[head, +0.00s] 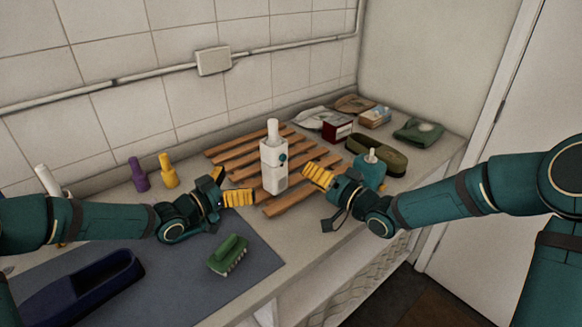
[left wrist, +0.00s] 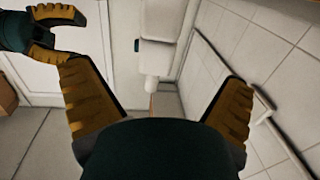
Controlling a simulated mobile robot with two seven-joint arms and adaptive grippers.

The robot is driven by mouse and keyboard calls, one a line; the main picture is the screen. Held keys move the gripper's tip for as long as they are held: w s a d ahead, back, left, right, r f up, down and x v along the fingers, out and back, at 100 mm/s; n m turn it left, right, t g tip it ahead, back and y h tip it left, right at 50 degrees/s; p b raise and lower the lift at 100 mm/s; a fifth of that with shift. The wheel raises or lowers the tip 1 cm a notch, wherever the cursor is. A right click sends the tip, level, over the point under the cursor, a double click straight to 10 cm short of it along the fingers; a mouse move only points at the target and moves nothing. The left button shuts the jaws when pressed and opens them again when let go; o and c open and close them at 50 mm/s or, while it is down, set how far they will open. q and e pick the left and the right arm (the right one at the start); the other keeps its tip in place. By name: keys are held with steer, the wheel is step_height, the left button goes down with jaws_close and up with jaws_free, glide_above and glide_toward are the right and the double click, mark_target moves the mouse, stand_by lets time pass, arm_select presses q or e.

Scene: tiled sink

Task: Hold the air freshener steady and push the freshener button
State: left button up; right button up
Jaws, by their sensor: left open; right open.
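The white air freshener (head: 273,168) stands upright on a wooden slatted rack (head: 230,153), with a white nozzle on top and a dark green round button on its right side. It also shows in the left wrist view (left wrist: 158,56), beyond and between my left fingers. My left gripper (head: 232,187) is open, just left of the freshener, with a gap between them. My right gripper (head: 322,198) is open and empty, to the right of the freshener and apart from it. It also shows at the upper left of the left wrist view (left wrist: 52,35).
A teal pump bottle (head: 371,171) stands close behind my right gripper. Purple (head: 138,174) and yellow (head: 168,170) bottles stand behind my left arm. A green brush (head: 229,254) and a dark blue shoe-shaped item (head: 82,290) lie on the grey mat (head: 190,300) in front.

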mark_target(267, 167)
arm_select(q)
steer(key=x, duration=1.2)
steer(key=shift+w+d, duration=0.15)
steer(key=shift+d, duration=0.15)
steer(key=c, duration=1.3)
arm_select(e)
steer(key=shift+d, duration=0.1)
arm_select(q)
steer(key=shift+c, duration=0.2)
arm_select(e)
jaws_close()
arm_select(q)
steer(key=shift+f, duration=0.15)
